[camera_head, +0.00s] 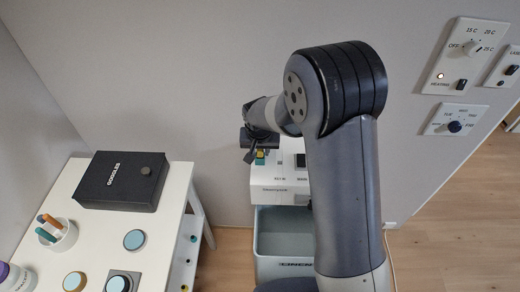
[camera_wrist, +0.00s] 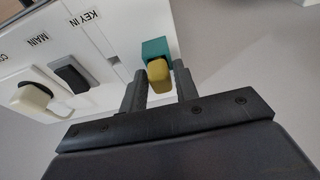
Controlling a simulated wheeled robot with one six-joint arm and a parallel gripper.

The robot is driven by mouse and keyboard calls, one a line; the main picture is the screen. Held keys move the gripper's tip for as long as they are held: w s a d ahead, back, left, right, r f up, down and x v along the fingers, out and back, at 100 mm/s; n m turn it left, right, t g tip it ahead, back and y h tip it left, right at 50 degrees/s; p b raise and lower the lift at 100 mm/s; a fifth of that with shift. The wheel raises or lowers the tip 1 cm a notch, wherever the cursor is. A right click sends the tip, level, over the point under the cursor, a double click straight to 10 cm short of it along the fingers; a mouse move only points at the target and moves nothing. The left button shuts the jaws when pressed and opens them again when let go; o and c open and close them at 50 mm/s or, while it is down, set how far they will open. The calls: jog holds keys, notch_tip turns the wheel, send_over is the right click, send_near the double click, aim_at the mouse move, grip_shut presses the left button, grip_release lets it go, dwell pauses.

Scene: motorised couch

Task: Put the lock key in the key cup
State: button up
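A small block with a teal part and a yellow part, which I take for the lock key (camera_wrist: 158,74), is at the edge of the white control box (camera_head: 282,190) by the "KEY IN" label. It also shows in the head view (camera_head: 260,158). My gripper (camera_wrist: 160,85) has its dark fingers close on both sides of the yellow part. I cannot tell whether the key is in its slot or clear of the box. A white cup (camera_head: 58,242) with orange and teal sticks stands on the white table at left. No cup is labelled as the key cup.
A black box (camera_head: 121,181) and several round teal-topped items, one a disc (camera_head: 134,240), are on the white table (camera_head: 178,205). A grey bin (camera_head: 284,245) stands below the control box. Wall panels (camera_head: 466,55) are at upper right. Wooden floor is open at right.

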jog(key=shift+o, duration=1.1)
jog(key=shift+r, duration=0.1)
jog(key=shift+r, duration=0.2)
jog(key=v, duration=1.1)
jog(key=shift+r+b, duration=0.35)
jog(key=shift+b, duration=0.05)
jog(key=shift+s+f, duration=0.1)
